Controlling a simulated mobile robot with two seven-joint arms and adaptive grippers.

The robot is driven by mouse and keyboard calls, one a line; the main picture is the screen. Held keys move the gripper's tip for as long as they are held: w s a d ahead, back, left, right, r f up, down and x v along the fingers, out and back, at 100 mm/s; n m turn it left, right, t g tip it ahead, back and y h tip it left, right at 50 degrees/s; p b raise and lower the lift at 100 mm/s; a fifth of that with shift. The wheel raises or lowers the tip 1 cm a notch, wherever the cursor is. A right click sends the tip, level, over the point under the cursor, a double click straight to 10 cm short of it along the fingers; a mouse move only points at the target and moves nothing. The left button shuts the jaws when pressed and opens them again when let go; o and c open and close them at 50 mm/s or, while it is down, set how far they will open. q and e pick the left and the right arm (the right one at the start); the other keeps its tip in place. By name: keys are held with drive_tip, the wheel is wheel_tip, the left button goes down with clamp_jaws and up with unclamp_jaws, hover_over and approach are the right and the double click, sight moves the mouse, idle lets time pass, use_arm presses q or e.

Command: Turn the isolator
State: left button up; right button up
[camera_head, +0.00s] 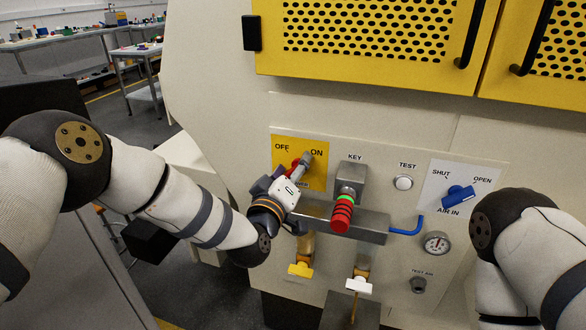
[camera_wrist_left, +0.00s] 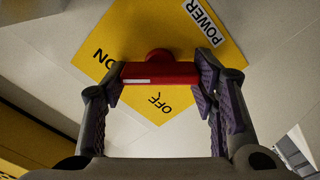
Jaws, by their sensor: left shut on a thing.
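The isolator is a red handle (camera_wrist_left: 158,73) on a yellow plate (camera_head: 316,178) marked OFF and ON, at the left of the machine's panel. In the left wrist view the handle lies across the picture, with a white mark near its left end, between the ON and OFF lettering. My left gripper (camera_head: 298,168) is at the plate and shut on the handle, one finger at each end. In the head view the gripper hides most of the handle. My right arm is at the lower right; its gripper is out of view.
Yellow (camera_head: 300,270) and white (camera_head: 359,286) tags hang below. Yellow mesh doors (camera_head: 370,30) are above.

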idle(0.5)
use_arm(q)
drive_tip(key=o, duration=1.2)
drive_tip(key=shift+c, duration=0.2)
drive_tip(key=v, duration=1.2)
drive_tip(key=shift+r, duration=0.1)
